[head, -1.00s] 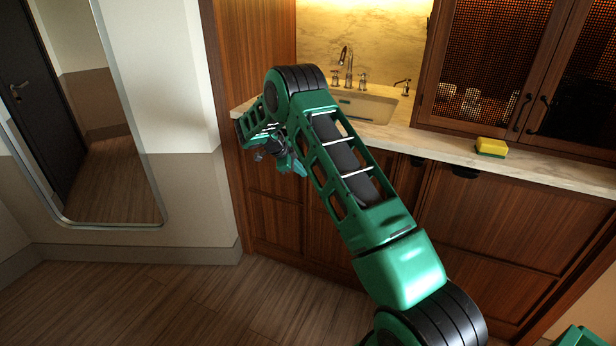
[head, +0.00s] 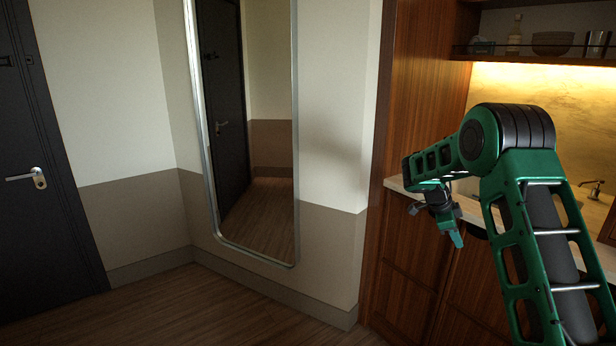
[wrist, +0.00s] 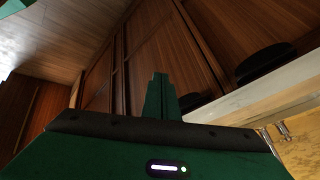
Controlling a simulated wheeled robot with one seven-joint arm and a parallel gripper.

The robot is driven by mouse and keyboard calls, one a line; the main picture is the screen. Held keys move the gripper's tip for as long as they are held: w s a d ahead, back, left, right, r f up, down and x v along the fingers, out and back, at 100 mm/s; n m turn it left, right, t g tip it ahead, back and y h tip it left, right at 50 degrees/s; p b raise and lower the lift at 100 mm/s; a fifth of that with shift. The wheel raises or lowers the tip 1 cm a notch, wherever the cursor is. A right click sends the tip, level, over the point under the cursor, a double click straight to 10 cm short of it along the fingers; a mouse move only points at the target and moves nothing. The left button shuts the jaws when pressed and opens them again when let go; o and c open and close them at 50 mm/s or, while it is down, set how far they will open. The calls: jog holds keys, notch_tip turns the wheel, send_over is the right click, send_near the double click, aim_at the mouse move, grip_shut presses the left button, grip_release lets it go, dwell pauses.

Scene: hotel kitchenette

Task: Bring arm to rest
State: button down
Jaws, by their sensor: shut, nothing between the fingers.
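My green arm is folded at its elbow at the right of the head view. My gripper (head: 456,238) hangs at the end of the forearm, in front of the wooden cabinets and below the counter's level in the picture. In the wrist view my gripper (wrist: 160,78) shows as two green fingers pressed together, shut and empty. Nothing is held.
The marble counter (head: 399,184) and wooden cabinet fronts (head: 408,235) stand behind my arm. A tall mirror (head: 262,225) hangs on the wall at centre left. A dark door (head: 45,220) is at the far left. The wooden floor (head: 190,310) in front is clear.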

jog(key=s+r+n+y, duration=0.1)
jog(key=s+r+n, duration=0.25)
jog(key=s, duration=0.45)
jog(key=s+d+r+n+y, duration=0.1)
jog(key=s+r+n, duration=0.1)
jog(key=s+r, duration=0.5)
jog(key=s+r+n+y, duration=0.1)
jog(key=s+r+n, duration=0.1)
jog(key=s, duration=0.8)
jog(key=s+a+f+n+y, duration=0.1)
jog(key=s+a+n, duration=0.1)
jog(key=s, duration=0.6)
jog(key=s+a+f+n+y, duration=0.1)
jog(key=s+a+n, duration=0.2)
jog(key=s, duration=0.6)
jog(key=s+a+f+n+y, duration=0.1)
jog(key=s+a+n, duration=0.2)
jog(key=s, duration=0.5)
jog(key=shift+s+a+g+y, duration=0.3)
jog(key=shift+s+a+g, duration=0.1)
jog(key=shift+a, duration=0.25)
jog(key=shift+n, duration=0.25)
